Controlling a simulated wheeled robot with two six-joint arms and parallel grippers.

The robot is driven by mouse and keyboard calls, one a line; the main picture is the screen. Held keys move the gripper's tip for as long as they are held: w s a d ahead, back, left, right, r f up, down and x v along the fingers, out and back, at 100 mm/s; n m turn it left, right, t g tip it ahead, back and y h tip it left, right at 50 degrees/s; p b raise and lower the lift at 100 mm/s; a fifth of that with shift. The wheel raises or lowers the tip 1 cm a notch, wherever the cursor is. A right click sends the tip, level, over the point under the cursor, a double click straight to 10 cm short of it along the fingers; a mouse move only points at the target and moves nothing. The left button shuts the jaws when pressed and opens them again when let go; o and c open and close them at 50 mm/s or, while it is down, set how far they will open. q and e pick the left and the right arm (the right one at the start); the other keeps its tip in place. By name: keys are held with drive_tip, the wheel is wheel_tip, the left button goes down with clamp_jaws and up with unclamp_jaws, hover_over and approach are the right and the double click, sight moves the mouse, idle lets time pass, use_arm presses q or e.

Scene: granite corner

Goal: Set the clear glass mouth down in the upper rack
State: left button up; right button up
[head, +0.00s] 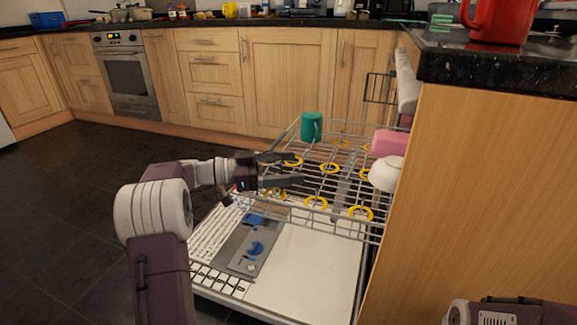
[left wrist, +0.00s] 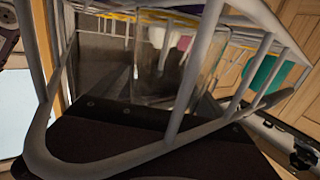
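The clear glass (left wrist: 180,65) shows faintly in the left wrist view, just ahead of my left gripper and behind rack wires. I cannot make out its outline in the head view, nor which way its mouth faces. My left gripper (head: 296,171) is at the left side of the upper rack (head: 338,228), with its dark fingers spread apart. Whether the fingers touch the glass, I cannot tell. Yellow rings (head: 317,203) mark several places on the rack. My right gripper is not in view.
A green mug (head: 311,127) stands at the rack's far left. A pink item (head: 388,142) and a white bowl-like item (head: 386,174) are at its right side. The open dishwasher door (head: 310,265) lies below. A wooden cabinet panel (head: 490,190) bounds the right.

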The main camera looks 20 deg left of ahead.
use_arm(q)
wheel_tip(320, 180, down, 2)
drive_tip(key=shift+s+f+g, duration=0.15)
drive_tip(key=shift+f+g, duration=0.05)
drive_tip(key=shift+g, duration=0.1)
drive_tip(key=shift+s+a+r+p, duration=0.1)
drive_tip(key=shift+a+r+p, duration=0.05)
drive_tip(key=shift+a+p, duration=0.15)
drive_tip(key=p+v, duration=0.1)
drive_tip(key=v, duration=0.1)
drive_tip(key=r+p+v, duration=0.1)
drive_tip(key=p+v, duration=0.1)
drive_tip(key=v, duration=0.1)
drive_tip(key=p+v, duration=0.2)
drive_tip(key=v, duration=0.1)
drive_tip(key=shift+d+r, duration=0.15)
drive_tip(key=shift+r, duration=0.15)
drive_tip(key=shift+s+a, duration=0.25)
drive_tip(key=shift+a, duration=0.1)
drive_tip(key=shift+w+r, duration=0.15)
